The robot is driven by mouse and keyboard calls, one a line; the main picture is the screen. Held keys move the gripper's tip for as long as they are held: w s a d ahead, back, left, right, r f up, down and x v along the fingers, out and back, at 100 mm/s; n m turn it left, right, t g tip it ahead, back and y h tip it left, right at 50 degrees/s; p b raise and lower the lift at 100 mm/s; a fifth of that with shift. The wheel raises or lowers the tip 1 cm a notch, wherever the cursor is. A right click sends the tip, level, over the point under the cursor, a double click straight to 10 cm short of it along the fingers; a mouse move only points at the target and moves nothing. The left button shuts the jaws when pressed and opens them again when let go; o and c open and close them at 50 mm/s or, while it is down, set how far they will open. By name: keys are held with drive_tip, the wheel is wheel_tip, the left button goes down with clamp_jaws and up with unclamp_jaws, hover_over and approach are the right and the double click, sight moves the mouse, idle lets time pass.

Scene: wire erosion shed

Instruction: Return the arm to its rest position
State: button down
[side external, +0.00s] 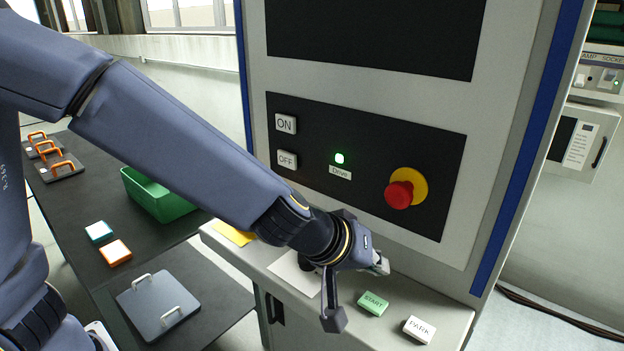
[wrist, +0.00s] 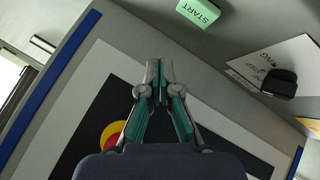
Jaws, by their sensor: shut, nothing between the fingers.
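My gripper (side external: 380,266) is at the front of the machine cabinet, above its grey ledge (side external: 440,303). In the wrist view its two fingers (wrist: 160,78) are together with nothing held between them. The green START block (side external: 373,303) lies on the ledge just below and beside the gripper, apart from it; it also shows at the top of the wrist view (wrist: 199,12). My arm reaches down from the upper left, bent over the bench. The rest position is not marked in either view.
The control panel (side external: 364,210) has ON, OFF, a lit green Drive lamp (side external: 339,158) and a red emergency knob (side external: 399,195). A white PARK block (side external: 419,330) stands on the ledge. A dark object (wrist: 279,83) covers part of a white sheet. A green bin (side external: 158,197) stands left.

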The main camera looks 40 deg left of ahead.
drive_tip(key=w+a+r+n+t, duration=0.2)
drive_tip(key=w+a+r+t, duration=0.15)
drive_tip(key=a+r, duration=0.8)
drive_tip(key=s+a+r+m+h, duration=0.1)
drive_tip(key=s+a+r+m, duration=0.2)
drive_tip(key=s+a+r, duration=0.25)
drive_tip(key=s+a+f+m+g+y, duration=0.2)
drive_tip(key=s+a+f+g, duration=0.1)
drive_tip(key=s, duration=0.6)
drive_tip(key=s+a+f+m+g+y, duration=0.1)
drive_tip(key=s+a+f+m+g, duration=0.1)
drive_tip(key=s+a+f, duration=0.3)
drive_tip(key=s+f+g, duration=0.1)
drive_tip(key=s, duration=0.3)
drive_tip(key=shift+a+f+g+y, duration=0.3)
drive_tip(key=shift+a+g+y, duration=0.05)
drive_tip(key=shift+y, duration=0.05)
drive_tip(key=shift+w, duration=0.1)
idle(4.0)
